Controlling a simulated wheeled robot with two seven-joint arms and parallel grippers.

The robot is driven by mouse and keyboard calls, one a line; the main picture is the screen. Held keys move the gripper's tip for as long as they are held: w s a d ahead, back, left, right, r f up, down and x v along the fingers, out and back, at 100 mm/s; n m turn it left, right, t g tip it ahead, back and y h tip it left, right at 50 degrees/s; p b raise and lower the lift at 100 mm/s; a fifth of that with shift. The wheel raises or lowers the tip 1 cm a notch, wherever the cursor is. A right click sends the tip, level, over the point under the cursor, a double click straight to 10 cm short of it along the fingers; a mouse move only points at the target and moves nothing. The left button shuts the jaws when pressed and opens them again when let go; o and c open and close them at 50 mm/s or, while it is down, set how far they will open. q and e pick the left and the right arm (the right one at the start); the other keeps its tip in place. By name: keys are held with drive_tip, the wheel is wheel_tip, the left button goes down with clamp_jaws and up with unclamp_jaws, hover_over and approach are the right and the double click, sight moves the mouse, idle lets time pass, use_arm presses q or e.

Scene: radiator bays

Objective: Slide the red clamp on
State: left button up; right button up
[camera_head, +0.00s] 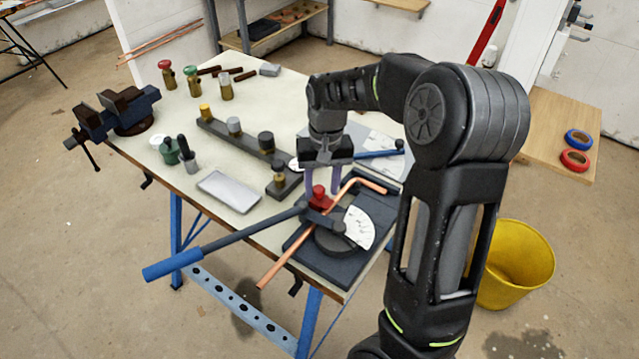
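The red clamp (319,199) sits on the pipe bender (345,235), beside its white dial (358,228). A copper pipe (283,258) runs through the bender and has a bend near its far end. The bender's long handle (215,242), with a blue grip, points to the lower left. My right gripper (322,184) points down just above the red clamp. Its fingers are apart, with the clamp's knob low between or just in front of them; I cannot tell which. I see no finger touching the knob. My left gripper is out of view.
On the workbench (245,117) are a dark rail with several fittings (235,137), a grey tray (229,190), small bottles and a vise (127,107). A blue-handled tool (377,154) lies behind the bender. A yellow bucket (517,262) stands on the floor at right.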

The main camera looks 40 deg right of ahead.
sight(323, 189)
drive_tip(key=shift+o, duration=0.3)
drive_tip(key=shift+w, duration=0.1)
drive_tip(key=shift+r, duration=0.25)
wheel_tip(323, 189, up, 7)
drive_tip(key=shift+d+r+b, duration=0.15)
drive_tip(key=shift+b, duration=0.3)
